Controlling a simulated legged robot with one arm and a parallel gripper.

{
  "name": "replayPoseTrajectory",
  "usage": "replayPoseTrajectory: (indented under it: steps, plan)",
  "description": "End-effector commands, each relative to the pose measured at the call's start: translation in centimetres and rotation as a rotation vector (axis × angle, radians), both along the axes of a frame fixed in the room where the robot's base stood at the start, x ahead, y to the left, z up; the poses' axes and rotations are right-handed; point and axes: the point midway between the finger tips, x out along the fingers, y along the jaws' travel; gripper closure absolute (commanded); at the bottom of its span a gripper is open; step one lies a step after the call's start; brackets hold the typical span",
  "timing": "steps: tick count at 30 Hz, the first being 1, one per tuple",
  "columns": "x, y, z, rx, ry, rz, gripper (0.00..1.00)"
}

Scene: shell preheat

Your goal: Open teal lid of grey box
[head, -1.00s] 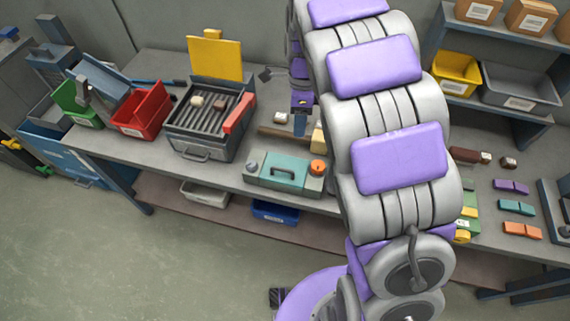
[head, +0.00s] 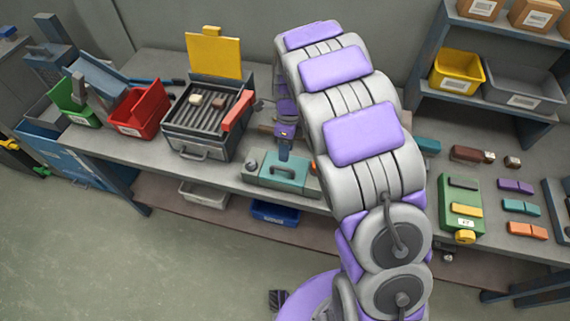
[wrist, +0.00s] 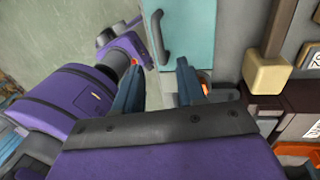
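The grey box (head: 252,183) stands at the front edge of the workbench in the head view. Its teal lid (head: 275,169) lies flat and closed, with a dark bar handle on top. The lid (wrist: 187,30) and handle (wrist: 159,37) also show at the top of the wrist view. My gripper (head: 284,152) is just behind and above the lid in the head view. In the wrist view my gripper (wrist: 158,77) has its two blue-grey fingers apart, with nothing between them. The handle lies ahead of the fingertips. My arm hides part of the box's right side.
A grill-like unit (head: 205,145) with a raised yellow panel (head: 214,55) stands left of the box. Red (head: 140,110) and green (head: 78,105) bins lie farther left. A wooden-handled tool with a pale block (wrist: 269,73) lies near my gripper.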

Motion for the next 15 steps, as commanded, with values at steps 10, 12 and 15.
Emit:
replayPoseTrajectory:
  steps: [10, 12, 15]
  plan:
    - [-1.0, 0.3, -5.4, 0.000, -0.002, 0.002, 0.60]
    - [-1.1, 0.3, -5.8, 0.000, -0.002, 0.002, 0.60]
    - [-1.2, 0.4, -6.2, 0.000, -0.002, 0.001, 0.60]
